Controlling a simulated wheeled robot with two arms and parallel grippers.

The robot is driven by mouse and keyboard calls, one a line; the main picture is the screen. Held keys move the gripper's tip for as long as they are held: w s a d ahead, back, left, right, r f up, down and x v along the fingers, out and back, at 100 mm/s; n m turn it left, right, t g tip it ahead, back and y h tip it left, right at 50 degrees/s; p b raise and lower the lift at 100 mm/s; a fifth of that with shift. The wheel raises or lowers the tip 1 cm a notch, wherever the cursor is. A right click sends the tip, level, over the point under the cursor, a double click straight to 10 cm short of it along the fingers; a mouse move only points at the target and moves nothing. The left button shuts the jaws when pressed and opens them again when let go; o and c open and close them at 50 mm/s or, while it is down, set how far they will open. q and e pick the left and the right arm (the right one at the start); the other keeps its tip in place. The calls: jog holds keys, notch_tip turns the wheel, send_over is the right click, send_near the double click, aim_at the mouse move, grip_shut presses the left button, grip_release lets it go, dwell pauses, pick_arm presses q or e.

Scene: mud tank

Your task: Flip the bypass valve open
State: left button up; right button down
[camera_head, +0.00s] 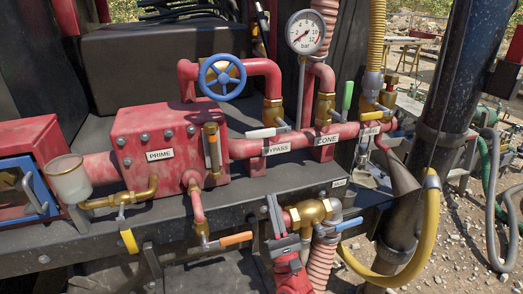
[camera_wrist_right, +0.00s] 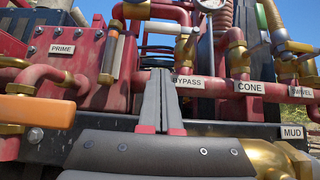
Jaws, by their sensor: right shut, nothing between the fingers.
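The BYPASS label (camera_head: 277,149) is on the red pipe. Just above it, a brass valve (camera_head: 273,112) with a white-handled lever (camera_head: 262,132) stands on the pipe, the lever lying roughly crosswise. The white lever (camera_wrist_right: 165,28) also shows at the top of the right wrist view, above the label (camera_wrist_right: 188,81). My right gripper (camera_head: 270,198) is shut and empty, pointing up, below the label and apart from the lever. Its closed fingers (camera_wrist_right: 160,75) show in the right wrist view, just left of the label. My left gripper is not in view.
An orange-handled lever (camera_head: 236,239) and a brass valve with a blue lever (camera_head: 349,223) flank my right gripper. A blue handwheel (camera_head: 222,77) and pressure gauge (camera_head: 306,32) are above. The CONE valve's green lever (camera_head: 347,96) stands to the right.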

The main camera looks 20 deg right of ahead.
jog(key=p, duration=0.7)
send_near(269, 133)
jog(key=w+a+r, duration=0.2)
jog(key=w+r, duration=0.1)
jog(key=w, duration=0.2)
jog(key=shift+w+a+f, duration=0.1)
jog(key=shift+w+a, duration=0.1)
jog(key=shift+w, duration=0.1)
jog(key=shift+b, duration=0.3)
